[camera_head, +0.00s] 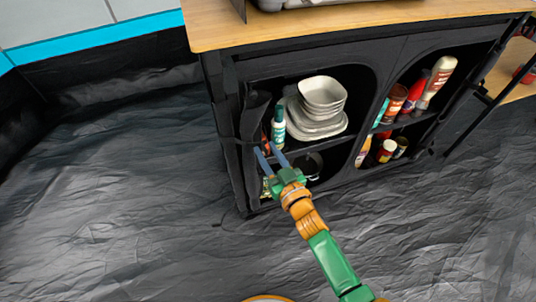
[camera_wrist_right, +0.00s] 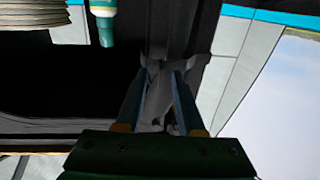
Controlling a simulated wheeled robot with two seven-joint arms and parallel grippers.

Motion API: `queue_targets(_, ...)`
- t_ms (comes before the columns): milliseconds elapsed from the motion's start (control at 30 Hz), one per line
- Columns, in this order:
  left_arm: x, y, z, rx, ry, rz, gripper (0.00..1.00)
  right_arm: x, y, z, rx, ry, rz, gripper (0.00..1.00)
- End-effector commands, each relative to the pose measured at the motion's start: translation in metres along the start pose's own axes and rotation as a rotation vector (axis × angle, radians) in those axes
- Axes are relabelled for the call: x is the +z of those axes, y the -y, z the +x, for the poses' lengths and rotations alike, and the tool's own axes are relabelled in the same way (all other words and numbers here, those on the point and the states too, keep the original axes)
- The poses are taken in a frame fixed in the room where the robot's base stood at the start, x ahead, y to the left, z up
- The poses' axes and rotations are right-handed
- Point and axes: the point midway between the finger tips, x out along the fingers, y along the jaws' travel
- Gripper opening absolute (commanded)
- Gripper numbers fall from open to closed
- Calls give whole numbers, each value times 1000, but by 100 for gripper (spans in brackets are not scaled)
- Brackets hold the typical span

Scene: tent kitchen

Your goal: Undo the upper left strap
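The dark cabinet's left opening has a rolled-up black flap (camera_head: 254,118) along its left edge. A thin dark strap (camera_head: 238,142) seems to cross the roll at mid height, hard to make out against the black fabric. My right gripper (camera_head: 265,147) is just right of the roll, its two blue fingers spread apart. In the right wrist view, the gripper (camera_wrist_right: 160,75) has grey crumpled fabric (camera_wrist_right: 157,97) between its fingers. I cannot tell whether this is the strap or the flap, or whether the fingers touch it. My left gripper is not in view.
White bowls and plates (camera_head: 321,95) and a green-white bottle (camera_head: 279,126) stand on the shelf close to my right gripper. A pot (camera_head: 310,165) is below. Bottles and cans (camera_head: 397,97) fill the right opening. The dark floor (camera_head: 110,190) at left is clear.

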Motion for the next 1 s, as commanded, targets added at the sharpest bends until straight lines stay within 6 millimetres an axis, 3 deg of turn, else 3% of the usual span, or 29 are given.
queue_targets(100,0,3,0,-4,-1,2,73,0,0,0,0,1,0,38)
queue_targets(233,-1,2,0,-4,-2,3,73,0,0,0,0,1,0,2)
queue_targets(267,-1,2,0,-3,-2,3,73,0,0,0,0,1,0,0)
queue_targets(1000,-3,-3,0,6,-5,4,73,1,0,-1,1,2,0,0)
